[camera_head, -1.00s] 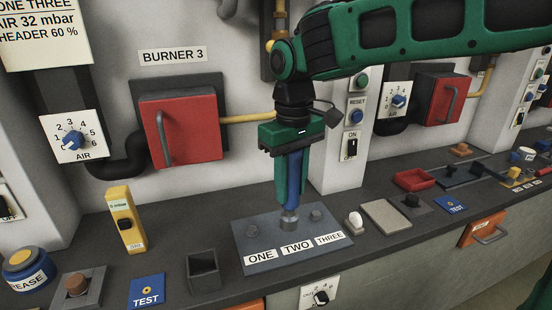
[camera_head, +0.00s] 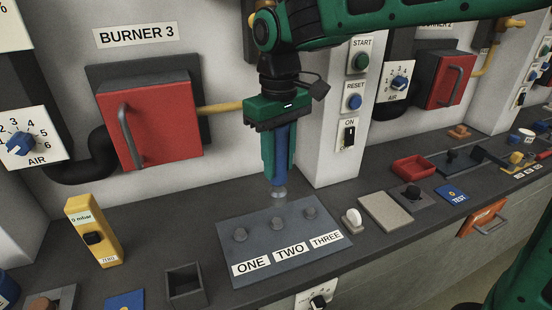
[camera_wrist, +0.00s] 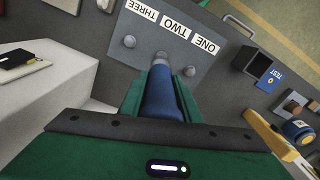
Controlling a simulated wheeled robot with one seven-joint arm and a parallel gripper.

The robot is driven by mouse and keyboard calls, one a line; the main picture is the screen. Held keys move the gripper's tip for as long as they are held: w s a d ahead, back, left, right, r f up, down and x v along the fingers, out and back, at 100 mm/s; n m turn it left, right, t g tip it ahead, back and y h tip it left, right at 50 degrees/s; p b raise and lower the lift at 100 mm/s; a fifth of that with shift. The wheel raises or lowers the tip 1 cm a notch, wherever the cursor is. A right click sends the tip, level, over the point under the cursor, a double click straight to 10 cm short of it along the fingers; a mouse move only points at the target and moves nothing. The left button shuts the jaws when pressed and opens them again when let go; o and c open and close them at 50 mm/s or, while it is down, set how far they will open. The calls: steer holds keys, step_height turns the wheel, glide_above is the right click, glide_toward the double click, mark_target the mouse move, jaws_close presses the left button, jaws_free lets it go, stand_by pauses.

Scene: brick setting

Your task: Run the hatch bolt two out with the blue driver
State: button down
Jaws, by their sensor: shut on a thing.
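My gripper (camera_head: 279,168) is shut on the blue driver (camera_head: 281,146), which points down with its grey socket tip above the back of the hatch plate (camera_head: 235,262). The tip appears clear of the bolts. The plate carries bolt one (camera_head: 240,237), bolt two (camera_head: 277,223) and bolt three (camera_head: 311,212), behind the labels ONE, TWO and THREE. I cannot tell whether bolt two stands higher than the others. In the wrist view, the driver (camera_wrist: 162,95) covers bolt two; bolt three (camera_wrist: 129,41) and bolt one (camera_wrist: 190,71) show on either side.
A dark open box (camera_head: 186,287) and a yellow meter (camera_head: 93,232) stand left of the plate. A white knob (camera_head: 352,219), a beige pad (camera_head: 385,212) and a red tray (camera_head: 412,167) lie to the right. The red burner box (camera_head: 150,118) and a pillar rise behind.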

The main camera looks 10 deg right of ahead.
mark_target(277, 190)
steer(key=shift+a, duration=0.15)
steer(key=shift+s+f, duration=0.1)
steer(key=shift+f, duration=2.75)
steer(key=shift+s+f, duration=0.15)
steer(key=shift+f, duration=0.9)
stand_by(0.5)
steer(key=shift+r, duration=3.7)
steer(key=shift+r, duration=0.1)
